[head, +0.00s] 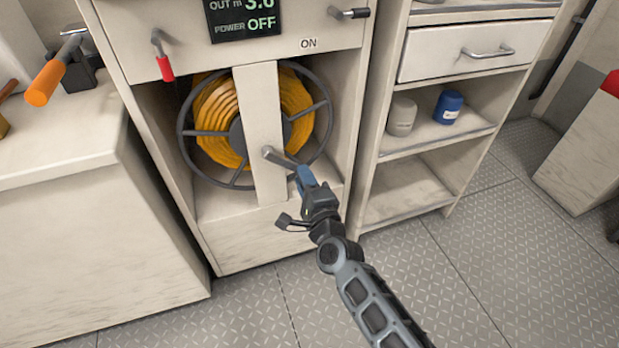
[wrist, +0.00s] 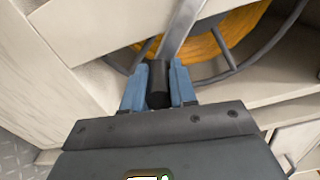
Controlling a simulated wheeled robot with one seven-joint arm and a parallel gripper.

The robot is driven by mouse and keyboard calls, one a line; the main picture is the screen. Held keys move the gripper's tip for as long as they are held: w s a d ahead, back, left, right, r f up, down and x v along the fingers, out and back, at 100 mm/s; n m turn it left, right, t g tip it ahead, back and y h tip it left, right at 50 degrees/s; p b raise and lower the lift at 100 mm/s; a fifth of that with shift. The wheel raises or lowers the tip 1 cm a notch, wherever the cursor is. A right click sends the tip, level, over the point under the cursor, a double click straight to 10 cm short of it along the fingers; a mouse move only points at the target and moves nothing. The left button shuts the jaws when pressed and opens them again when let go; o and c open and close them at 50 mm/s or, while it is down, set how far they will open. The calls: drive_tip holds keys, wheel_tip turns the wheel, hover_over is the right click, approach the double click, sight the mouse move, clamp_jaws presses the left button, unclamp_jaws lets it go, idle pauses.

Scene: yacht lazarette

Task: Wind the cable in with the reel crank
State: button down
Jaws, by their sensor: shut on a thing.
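The cable reel stands in an open bay of the cabinet, with yellow cable (head: 215,108) wound on it inside a dark wire rim (head: 183,150). A pale upright post (head: 262,105) crosses in front of the reel. The metal crank arm (head: 283,158) runs from a hub on the post down and right to my gripper. In the wrist view, my gripper (wrist: 159,88) has its blue fingers shut on the black crank handle (wrist: 158,82). My gripper also shows in the head view (head: 305,180), where its fingers hide most of the handle.
A display (head: 243,18) above reads "OUT m 3.0" and "POWER OFF". A red-handled lever (head: 164,65) hangs at left, and a dark-tipped switch (head: 350,13) sits near "ON". An orange-handled tool (head: 48,82) is on the left counter. Right shelves hold a grey jar (head: 402,116) and blue jar (head: 448,106).

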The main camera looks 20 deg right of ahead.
drive_tip(key=shift+a+f+m+b, duration=0.4)
drive_tip(key=shift+a+f+m, duration=0.2)
drive_tip(key=shift+m, duration=0.4)
drive_tip(key=c, duration=0.9)
unclamp_jaws()
drive_tip(key=shift+a, duration=0.1)
drive_tip(key=s+p, duration=0.1)
drive_tip(key=s, duration=0.7)
drive_tip(key=shift+w, duration=0.1)
